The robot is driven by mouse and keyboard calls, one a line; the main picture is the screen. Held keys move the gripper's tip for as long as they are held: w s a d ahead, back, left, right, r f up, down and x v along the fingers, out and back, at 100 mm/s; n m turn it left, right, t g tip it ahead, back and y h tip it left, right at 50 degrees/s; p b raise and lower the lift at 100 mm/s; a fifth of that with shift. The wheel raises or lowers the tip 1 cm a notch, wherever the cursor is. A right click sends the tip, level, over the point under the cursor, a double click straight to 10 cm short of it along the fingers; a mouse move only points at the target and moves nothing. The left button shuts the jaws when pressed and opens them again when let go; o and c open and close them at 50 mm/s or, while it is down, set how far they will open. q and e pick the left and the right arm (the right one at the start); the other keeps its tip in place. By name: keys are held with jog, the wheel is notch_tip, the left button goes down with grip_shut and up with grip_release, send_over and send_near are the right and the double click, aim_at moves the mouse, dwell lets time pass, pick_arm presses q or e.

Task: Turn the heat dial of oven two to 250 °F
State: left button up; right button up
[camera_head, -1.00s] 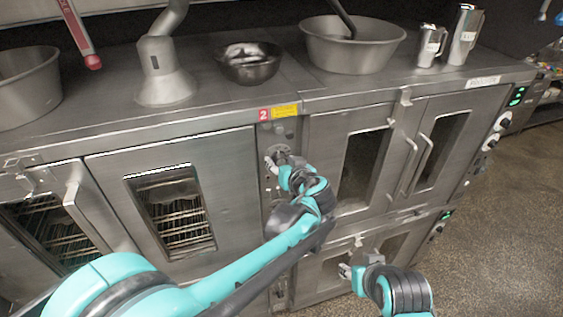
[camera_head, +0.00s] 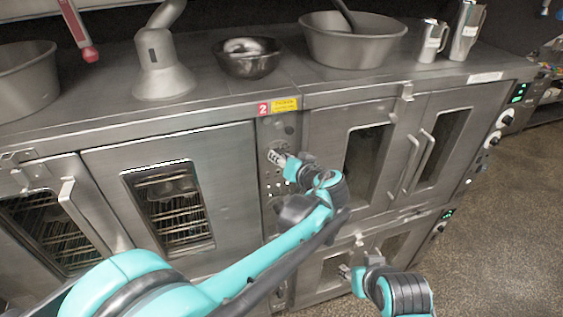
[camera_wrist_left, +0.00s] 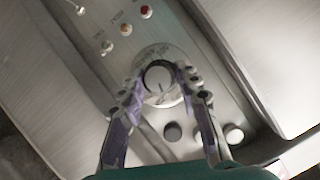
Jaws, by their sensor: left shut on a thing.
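The control panel of oven two (camera_head: 267,133) is a narrow steel strip under a red "2" label (camera_head: 263,109). My left gripper (camera_head: 278,157) is at the upper part of this panel. In the left wrist view the heat dial (camera_wrist_left: 159,77) is a round pale knob with a dark pointer line, set on a marked plate. The two fingers of my left gripper (camera_wrist_left: 161,84) are closed on either side of it. The numbers around the dial are too blurred to read. My right gripper (camera_head: 345,271) is low, in front of the lower oven; its fingers are too small to judge.
Below the dial are dark and pale round knobs (camera_wrist_left: 173,131); red and amber lamps (camera_wrist_left: 126,29) are above it. Oven doors with handles (camera_head: 420,160) flank the panel. A dark bowl (camera_head: 248,60) and large steel bowl (camera_head: 354,44) stand on top.

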pick_arm(q)
jog(key=m+y+b, duration=0.1)
jog(key=m+b, duration=0.1)
jog(key=m+y+b, duration=0.2)
jog(key=m, duration=0.1)
jog(key=m+y+b, duration=0.1)
jog(key=m+b, duration=0.1)
jog(key=shift+w+d+f+m+t+b, duration=0.1)
jog(key=shift+d+f+m+t+b, duration=0.1)
jog(key=shift+f+m+t+b, duration=0.15)
jog(key=shift+r+y, duration=0.1)
jog(key=shift+y, duration=0.2)
dwell(0.4)
jog(key=o, duration=1.1)
jog(key=v, duration=0.7)
jog(key=shift+d, duration=0.15)
